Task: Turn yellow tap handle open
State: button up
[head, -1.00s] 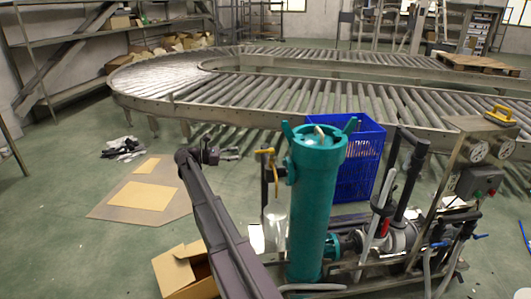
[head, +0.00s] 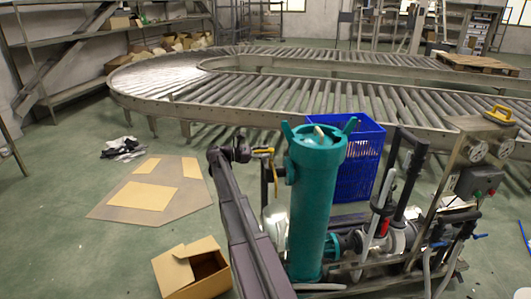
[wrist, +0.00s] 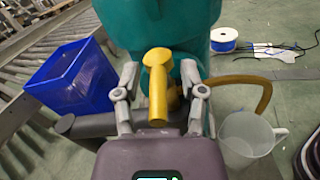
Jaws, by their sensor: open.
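The yellow tap handle (wrist: 157,86) stands out from the side of the teal filter cylinder (head: 313,190). In the head view the handle (head: 264,152) shows just left of the cylinder. My gripper (wrist: 160,88) is open, with one finger on each side of the handle in the wrist view. Gaps show between the handle and both fingers. In the head view my gripper (head: 258,154) is at the handle, and its fingers are small and partly hidden there. A yellow curved pipe (wrist: 250,83) runs to the right behind the right finger.
A blue crate (head: 360,160) stands behind the cylinder. A clear pitcher (wrist: 247,136) is below right of the handle in the wrist view. Pump pipes and a gauge panel (head: 480,150) stand right of the cylinder. An open cardboard box (head: 190,272) lies on the floor.

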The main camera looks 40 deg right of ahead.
jog(key=shift+d, duration=0.1)
grip_shut()
